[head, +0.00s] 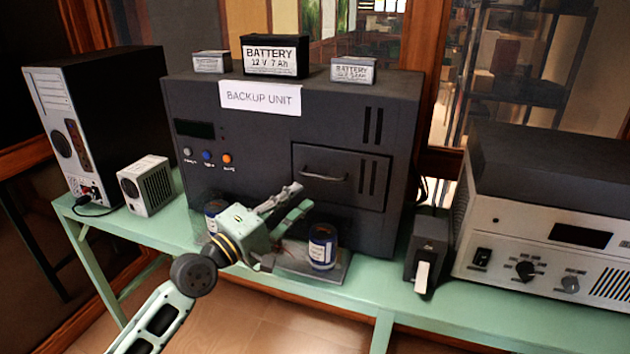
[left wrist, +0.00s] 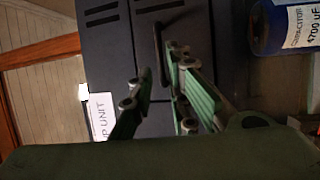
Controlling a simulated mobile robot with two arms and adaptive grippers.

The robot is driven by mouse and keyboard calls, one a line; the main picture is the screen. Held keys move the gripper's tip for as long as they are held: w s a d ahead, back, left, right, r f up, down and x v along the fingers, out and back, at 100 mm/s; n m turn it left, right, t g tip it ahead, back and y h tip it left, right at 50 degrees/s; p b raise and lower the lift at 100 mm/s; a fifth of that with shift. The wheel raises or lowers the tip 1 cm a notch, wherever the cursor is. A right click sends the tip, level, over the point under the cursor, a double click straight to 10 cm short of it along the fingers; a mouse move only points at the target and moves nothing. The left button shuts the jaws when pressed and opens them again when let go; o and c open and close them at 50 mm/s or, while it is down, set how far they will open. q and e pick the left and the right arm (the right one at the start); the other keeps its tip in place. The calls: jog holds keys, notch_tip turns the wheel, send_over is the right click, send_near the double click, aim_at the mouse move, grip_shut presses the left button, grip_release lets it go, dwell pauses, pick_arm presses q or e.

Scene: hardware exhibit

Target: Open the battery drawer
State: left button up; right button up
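The battery drawer (head: 340,194) is a dark panel with a curved handle (head: 323,177), set in the right half of the grey backup unit (head: 255,125). The drawer sits flush and looks closed. My left gripper (head: 303,196) is in front of the unit, just below and left of the handle, with its fingers apart and nothing between them. In the left wrist view the picture is turned sideways; the handle (left wrist: 158,52) shows ahead of the spread fingers (left wrist: 160,75), and I cannot tell whether they touch it. My right gripper is out of view.
Capacitors, one blue and white (head: 322,246), stand on a small plate before the unit, close under my left gripper. Batteries (head: 276,56) sit on top. A dark switch box (head: 427,250) and a silver device (head: 540,250) stand right on the green table (head: 480,315).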

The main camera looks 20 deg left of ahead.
pick_arm(q)
jog(key=p+x, duration=0.1)
jog(key=x, duration=0.6)
jog(key=shift+w+d, duration=0.15)
jog(key=shift+d, duration=0.05)
grip_shut()
jog(key=shift+f, duration=0.1)
